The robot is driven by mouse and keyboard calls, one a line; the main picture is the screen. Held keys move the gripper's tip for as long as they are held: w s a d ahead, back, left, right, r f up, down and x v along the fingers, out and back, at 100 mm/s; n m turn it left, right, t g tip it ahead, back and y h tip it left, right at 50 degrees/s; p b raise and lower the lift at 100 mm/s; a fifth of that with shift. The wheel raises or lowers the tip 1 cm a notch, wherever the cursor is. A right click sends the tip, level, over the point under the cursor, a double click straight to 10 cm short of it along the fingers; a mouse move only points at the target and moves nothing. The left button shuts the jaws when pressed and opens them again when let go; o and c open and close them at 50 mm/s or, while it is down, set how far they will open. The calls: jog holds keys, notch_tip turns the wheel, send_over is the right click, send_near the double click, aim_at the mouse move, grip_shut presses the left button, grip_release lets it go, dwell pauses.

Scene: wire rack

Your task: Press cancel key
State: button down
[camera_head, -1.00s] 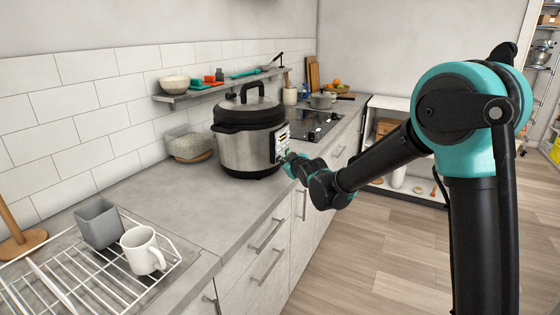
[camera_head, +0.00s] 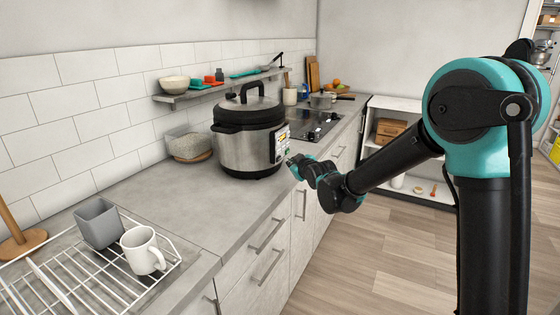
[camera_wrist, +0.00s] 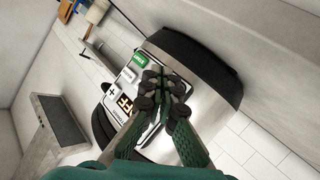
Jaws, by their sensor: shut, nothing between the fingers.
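A steel and black pressure cooker (camera_head: 240,150) stands upright on the counter. Its control panel (camera_head: 282,143) faces my arm. The key lettering is too small to read, so I cannot tell which is the cancel key. My gripper (camera_head: 291,161) is just right of the panel in the head view. In the wrist view my gripper (camera_wrist: 163,82) has its fingertips together and covers part of the panel. Contact with the panel cannot be told.
The grey counter (camera_head: 170,195) is clear in front of the cooker. A glass bowl (camera_head: 190,146) stands behind it at left. A wire rack (camera_head: 100,275) holds a white mug (camera_head: 143,250) and a grey cup (camera_head: 98,222). A cooktop (camera_head: 318,124) lies beyond.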

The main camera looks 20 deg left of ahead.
jog(key=shift+s+d, duration=0.15)
jog(key=shift+d, duration=2.15)
